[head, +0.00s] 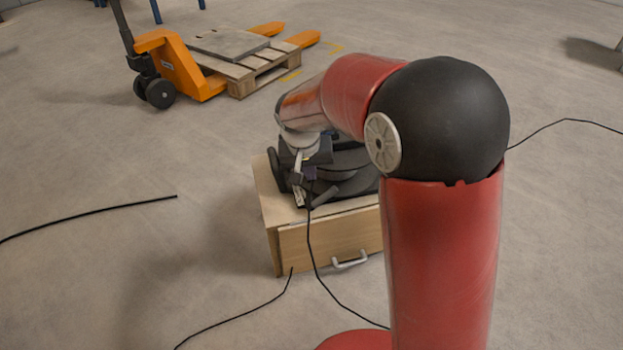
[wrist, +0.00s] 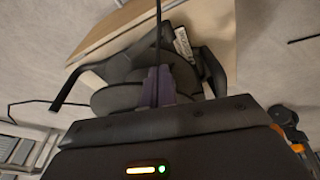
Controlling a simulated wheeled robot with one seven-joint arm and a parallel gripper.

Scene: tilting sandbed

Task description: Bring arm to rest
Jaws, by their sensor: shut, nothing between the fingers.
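My gripper (head: 310,173) is at the end of my red and silver arm, low over a wooden cabinet. Its fingers (wrist: 158,88) look shut and empty in the wrist view. A black device with round plates (head: 352,170) stands on the cabinet, close behind and right of my gripper. It also shows in the wrist view (wrist: 118,98), partly covered by my gripper's housing. I cannot tell whether the fingers touch it. My arm hides the device's right part.
The wooden cabinet (head: 335,238) has a drawer with a pale handle (head: 350,261). A black cable (head: 310,245) hangs down its front; others lie on the floor. An orange pallet jack (head: 178,66) with a wooden pallet (head: 240,72) stands behind left. Floor at left is mostly clear.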

